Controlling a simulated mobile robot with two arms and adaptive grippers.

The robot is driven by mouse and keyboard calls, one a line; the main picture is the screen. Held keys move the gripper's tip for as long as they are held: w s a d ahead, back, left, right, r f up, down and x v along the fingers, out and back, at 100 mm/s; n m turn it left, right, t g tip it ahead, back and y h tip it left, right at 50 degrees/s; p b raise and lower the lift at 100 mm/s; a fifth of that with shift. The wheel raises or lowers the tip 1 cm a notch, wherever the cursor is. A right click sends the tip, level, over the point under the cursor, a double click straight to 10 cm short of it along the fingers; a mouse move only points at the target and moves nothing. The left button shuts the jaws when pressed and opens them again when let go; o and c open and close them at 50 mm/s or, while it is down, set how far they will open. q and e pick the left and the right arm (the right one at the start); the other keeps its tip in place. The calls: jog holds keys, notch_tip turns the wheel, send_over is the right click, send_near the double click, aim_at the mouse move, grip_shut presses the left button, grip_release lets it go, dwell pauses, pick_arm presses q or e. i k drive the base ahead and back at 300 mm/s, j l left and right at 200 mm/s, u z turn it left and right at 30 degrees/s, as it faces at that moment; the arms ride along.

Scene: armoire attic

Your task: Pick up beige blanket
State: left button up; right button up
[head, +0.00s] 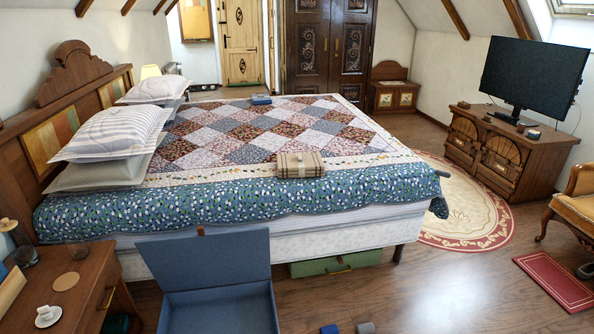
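A folded beige blanket (300,164) with a brown plaid pattern lies on the near side of the bed, on the quilt (245,148). It looks like a compact, flat bundle resting close to the blue floral border of the quilt. Nothing covers it. Neither of my grippers shows in the head view.
An open blue box (218,308) stands on the floor before the bed. A green case (335,263) lies under the bed. Small blue (329,329) and grey (365,328) objects lie on the floor. Floor at right of centre is clear.

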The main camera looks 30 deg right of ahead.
aim_at(298, 165)
jog(key=l+u, duration=0.2)
jog(key=u, duration=0.2)
jog(key=l+u, duration=0.5)
jog(key=u, duration=0.25)
jog(key=l+u, duration=0.25)
jog(key=u, duration=0.15)
